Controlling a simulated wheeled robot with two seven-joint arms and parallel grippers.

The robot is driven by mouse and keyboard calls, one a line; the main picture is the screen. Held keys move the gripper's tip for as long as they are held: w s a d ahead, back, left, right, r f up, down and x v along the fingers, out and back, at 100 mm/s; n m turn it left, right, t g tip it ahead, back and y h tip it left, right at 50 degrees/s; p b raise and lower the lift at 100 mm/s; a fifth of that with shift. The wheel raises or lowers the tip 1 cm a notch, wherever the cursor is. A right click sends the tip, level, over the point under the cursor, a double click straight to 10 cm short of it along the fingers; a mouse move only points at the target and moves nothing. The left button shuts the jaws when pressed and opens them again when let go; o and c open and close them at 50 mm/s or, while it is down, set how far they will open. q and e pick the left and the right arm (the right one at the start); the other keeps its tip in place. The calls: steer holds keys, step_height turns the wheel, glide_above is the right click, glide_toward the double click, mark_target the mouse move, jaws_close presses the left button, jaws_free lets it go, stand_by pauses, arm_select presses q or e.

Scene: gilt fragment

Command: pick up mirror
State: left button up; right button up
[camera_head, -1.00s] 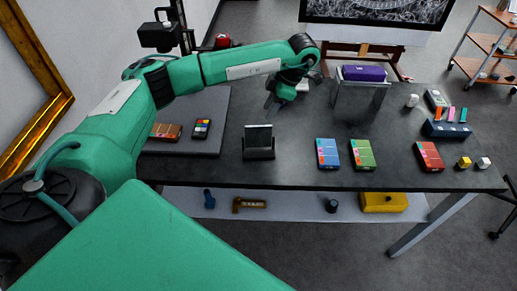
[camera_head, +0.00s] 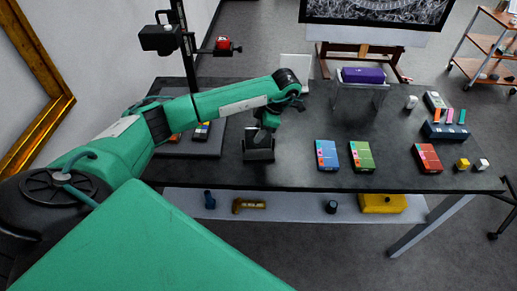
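The mirror appears to be the small dark upright rectangular piece (camera_head: 259,155) in a dark stand on the table, left of the blue box. My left gripper (camera_head: 264,132) points down at the upper edge of this piece and covers part of it. Its fingertips are dark against dark, so I cannot tell whether they touch the piece or how far apart they are. My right gripper is not in view.
On the dark table (camera_head: 290,178) are a blue box (camera_head: 327,155), a green box (camera_head: 361,157) and a red box (camera_head: 428,158). A purple case (camera_head: 363,75) sits on a clear stand at the back. A grey board (camera_head: 205,143) lies under my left arm.

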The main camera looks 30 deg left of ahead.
arm_select(q)
steer(key=shift+x, duration=1.05)
jaws_close()
steer(key=shift+r, duration=0.1)
stand_by(0.5)
